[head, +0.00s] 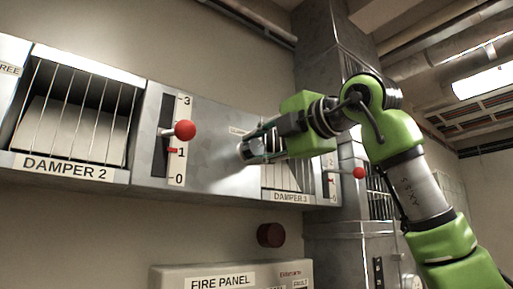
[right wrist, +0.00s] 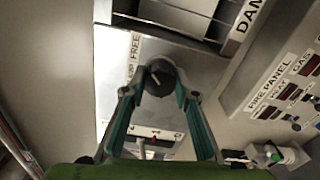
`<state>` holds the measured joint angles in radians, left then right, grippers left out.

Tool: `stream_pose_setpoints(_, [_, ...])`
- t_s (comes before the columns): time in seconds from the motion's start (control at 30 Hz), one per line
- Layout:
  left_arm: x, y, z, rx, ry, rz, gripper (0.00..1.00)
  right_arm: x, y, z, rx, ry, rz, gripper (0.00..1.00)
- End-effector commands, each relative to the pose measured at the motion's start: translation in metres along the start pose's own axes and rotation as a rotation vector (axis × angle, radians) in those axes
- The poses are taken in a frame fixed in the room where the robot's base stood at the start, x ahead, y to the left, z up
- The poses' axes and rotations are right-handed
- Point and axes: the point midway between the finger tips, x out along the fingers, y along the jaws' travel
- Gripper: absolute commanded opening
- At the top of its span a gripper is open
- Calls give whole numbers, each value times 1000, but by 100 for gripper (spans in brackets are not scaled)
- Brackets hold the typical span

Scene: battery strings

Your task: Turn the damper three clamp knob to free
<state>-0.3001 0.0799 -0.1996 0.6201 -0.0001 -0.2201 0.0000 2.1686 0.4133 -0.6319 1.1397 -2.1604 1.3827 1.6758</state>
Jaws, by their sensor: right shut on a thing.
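The damper three clamp knob (right wrist: 158,77) is a dark round knob on a grey metal plate, with a small pale mark on its face. In the right wrist view it sits between the fingertips of my right gripper (right wrist: 157,90), which is shut on it. A label beside it (right wrist: 135,48) reads FREE, with a partly legible word near it. I cannot tell which setting the knob points to. In the head view my right gripper (head: 262,148) reaches the plate left of the damper 3 grille (head: 285,178), largely hiding the knob. My left gripper is not in view.
A lever with a red ball (head: 185,130) sticks out left of my gripper, beside a 0 to 3 scale. Another red-ball lever (head: 359,173) is right of damper 3. The fire panel (head: 220,277) and a dark red round fixture (head: 271,235) are below.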

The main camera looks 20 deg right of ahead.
Motion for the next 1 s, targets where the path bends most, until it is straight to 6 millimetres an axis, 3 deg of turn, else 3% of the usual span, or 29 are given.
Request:
stream_pose_setpoints(0.03, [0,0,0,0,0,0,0,-1,2,1,1,-2,4,6])
stream_pose_setpoints(0.07, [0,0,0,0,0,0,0,-1,2,1,1,-2,4,32])
stream_pose_setpoints(0.1, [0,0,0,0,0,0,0,-1,2,1,1,-2,4,43])
stream_pose_setpoints(0.57, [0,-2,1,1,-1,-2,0,-8,1,0,-2,0,2,44])
stream_pose_setpoints(1.0, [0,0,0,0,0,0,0,-94,1,2,-1,-3,4,44])
